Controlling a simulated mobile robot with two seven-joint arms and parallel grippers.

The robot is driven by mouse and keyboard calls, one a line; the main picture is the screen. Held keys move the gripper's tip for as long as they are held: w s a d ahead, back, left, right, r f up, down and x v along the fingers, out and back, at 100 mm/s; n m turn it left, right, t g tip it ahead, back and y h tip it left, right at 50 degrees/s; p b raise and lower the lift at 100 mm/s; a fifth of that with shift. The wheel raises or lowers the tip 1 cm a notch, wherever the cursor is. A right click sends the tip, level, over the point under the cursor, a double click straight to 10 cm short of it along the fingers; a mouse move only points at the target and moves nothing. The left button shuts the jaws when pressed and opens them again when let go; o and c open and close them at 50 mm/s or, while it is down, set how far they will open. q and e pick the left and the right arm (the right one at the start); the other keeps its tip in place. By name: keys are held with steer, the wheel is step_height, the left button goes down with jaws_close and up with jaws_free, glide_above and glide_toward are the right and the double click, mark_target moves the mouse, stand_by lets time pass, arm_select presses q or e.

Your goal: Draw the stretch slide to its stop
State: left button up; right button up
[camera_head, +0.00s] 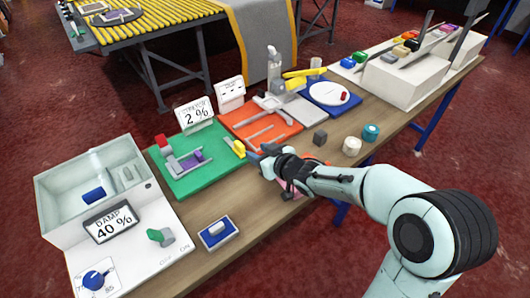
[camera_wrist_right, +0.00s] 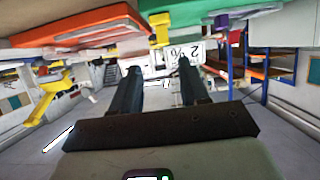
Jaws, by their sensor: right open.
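The green board (camera_head: 205,177) carries a grey rail with a red block (camera_head: 162,142) at its left end and a purple block (camera_head: 197,157). A yellow handle (camera_head: 238,149) stands at the board's right edge, close to the fingers of my right gripper (camera_head: 256,152). A sign (camera_head: 196,115) reading 2 % stands behind the board. In the right wrist view the open, empty fingers (camera_wrist_right: 158,68) point toward the yellow handle (camera_wrist_right: 160,28), which lies just beyond and between their tips. I cannot tell whether they touch it. My left gripper is not in view.
An orange board (camera_head: 283,131) with grey rails adjoins on the right. A clear-walled damp box (camera_head: 60,181) reading 40 % is at left. A small blue-topped tray (camera_head: 218,234) lies in front. A dark cube (camera_head: 320,138) and two round pots are right of my gripper.

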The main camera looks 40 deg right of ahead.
steer(key=v, duration=0.2)
steer(key=shift+s, duration=0.35)
stand_by(0.4)
